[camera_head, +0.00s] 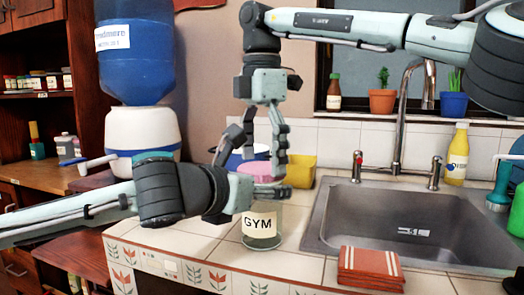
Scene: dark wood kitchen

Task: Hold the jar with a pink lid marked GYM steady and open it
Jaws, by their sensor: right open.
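The jar marked GYM (262,228) is clear glass with a pink lid (257,169). It stands upright on the tiled counter, left of the sink. My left gripper (268,190) comes in from the left at the jar's upper part. One finger crosses in front of the jar just below the lid; the other is hidden, so I cannot tell whether it grips the glass. My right gripper (251,160) points down from above, open, its fingers spread to either side over the lid. I cannot tell whether they touch it.
The steel sink (410,225) with its tall faucet (401,120) is to the right. Folded red cloths (371,267) lie at the front edge. A yellow container (302,170) and a blue pot (250,152) stand behind the jar. A blue water dispenser (140,60) is at left.

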